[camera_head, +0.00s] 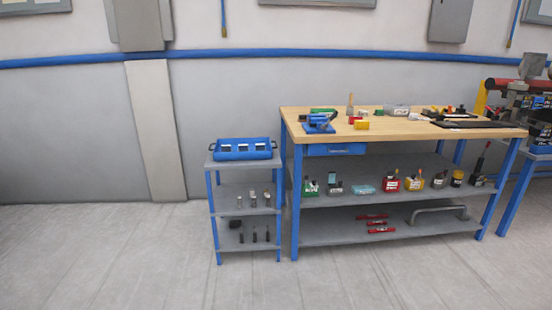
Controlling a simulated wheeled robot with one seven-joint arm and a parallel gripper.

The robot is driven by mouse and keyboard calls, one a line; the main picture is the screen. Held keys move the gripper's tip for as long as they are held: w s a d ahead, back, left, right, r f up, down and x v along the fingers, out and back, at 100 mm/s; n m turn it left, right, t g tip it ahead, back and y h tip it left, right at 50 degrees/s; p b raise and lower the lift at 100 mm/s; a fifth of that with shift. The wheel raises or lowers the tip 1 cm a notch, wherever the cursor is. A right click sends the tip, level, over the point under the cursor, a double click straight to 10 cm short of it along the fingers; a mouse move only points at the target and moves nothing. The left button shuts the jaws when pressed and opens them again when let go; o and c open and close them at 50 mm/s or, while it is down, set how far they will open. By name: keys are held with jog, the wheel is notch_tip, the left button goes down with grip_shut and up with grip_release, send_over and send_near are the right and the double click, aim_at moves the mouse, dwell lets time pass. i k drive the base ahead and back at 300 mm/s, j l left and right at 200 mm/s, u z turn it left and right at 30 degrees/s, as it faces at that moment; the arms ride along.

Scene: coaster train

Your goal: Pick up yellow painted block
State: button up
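A small yellow block (362,125) lies on the wooden top of the workbench (420,130), near its front edge and left of the middle. A small red block (354,119) sits just behind it to the left; I cannot tell whether they touch. A blue vise-like tool (319,122) stands to the left of the yellow block, at the bench's left end. My gripper is not in view.
More tools and a clear box (397,110) lie along the bench's back, with a dark mat (468,124) at right. A grey shelf cart (246,187) with a blue tray (243,149) stands left of the bench. The floor (150,260) in front is clear.

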aim_at(360, 125)
jog(key=i+z, duration=0.15)
jog(key=i, duration=0.55)
jog(key=i+z, duration=0.2)
jog(key=i, duration=0.5)
jog(key=i+j+z, duration=0.15)
jog(key=i, duration=0.55)
jog(key=i+j+z, duration=0.2)
jog(key=z, duration=0.25)
jog(key=i+j+z, duration=0.1)
jog(key=j+z, duration=0.15)
jog(key=z, duration=0.2)
jog(key=i+j, duration=0.15)
jog(key=j, duration=0.2)
jog(key=i+j+z, duration=0.15)
jog(key=j, duration=0.25)
jog(key=i+j, duration=0.1)
jog(key=j, duration=0.25)
jog(key=i+j+z, duration=0.1)
jog(key=j, duration=0.3)
jog(key=i+j+z, duration=0.1)
jog(key=j, duration=0.25)
jog(key=i, duration=0.05)
